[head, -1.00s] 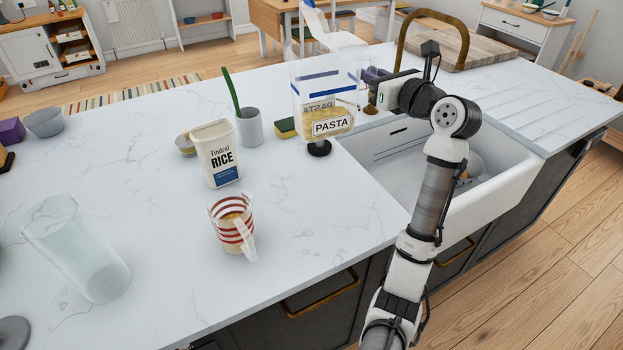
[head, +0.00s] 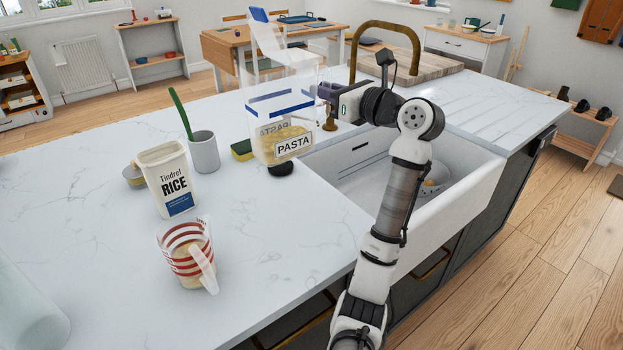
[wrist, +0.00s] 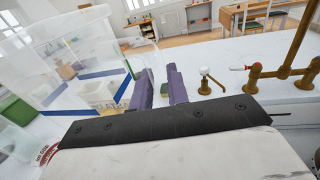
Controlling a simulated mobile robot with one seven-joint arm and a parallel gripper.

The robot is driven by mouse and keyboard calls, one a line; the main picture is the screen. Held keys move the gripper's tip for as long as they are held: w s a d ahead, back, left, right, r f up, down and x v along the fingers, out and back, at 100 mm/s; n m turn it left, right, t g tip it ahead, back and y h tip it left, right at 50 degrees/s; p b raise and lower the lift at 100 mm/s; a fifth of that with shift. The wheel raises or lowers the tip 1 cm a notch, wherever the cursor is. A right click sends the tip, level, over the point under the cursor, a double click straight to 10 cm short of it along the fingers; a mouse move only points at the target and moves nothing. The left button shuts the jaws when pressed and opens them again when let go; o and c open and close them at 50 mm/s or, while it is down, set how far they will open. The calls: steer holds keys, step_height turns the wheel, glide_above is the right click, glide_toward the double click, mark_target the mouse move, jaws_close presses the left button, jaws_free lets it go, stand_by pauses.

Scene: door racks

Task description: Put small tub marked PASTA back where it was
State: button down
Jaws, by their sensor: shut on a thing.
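The small tub marked PASTA (head: 285,120) is clear plastic with a blue band, a white label and some pasta in the bottom. Its lid stands open above it in the head view. My gripper (head: 326,92) comes from the right and is shut on the tub's right side. The tub is held up over the counter, near the sink's left end. In the wrist view the tub (wrist: 85,65) fills the left side, beside the purple fingers of my gripper (wrist: 160,82). The fingertips are partly hidden in the head view.
A rice container (head: 167,180), a striped measuring jug (head: 187,255), a grey cup (head: 204,152) and a sponge (head: 242,150) stand on the counter left of the tub. The white sink (head: 400,180) lies right, with a brass tap (head: 385,27) behind.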

step_height(320, 180, down, 16)
steer(key=p, duration=0.2)
steer(key=shift+f, duration=0.25)
steer(key=c, duration=1.8)
jaws_free()
steer(key=shift+f, duration=0.15)
steer(key=o, duration=0.4)
steer(key=shift+o, duration=0.2)
steer(key=b+v, duration=0.3)
steer(key=v, duration=0.9)
steer(key=shift+r, duration=0.2)
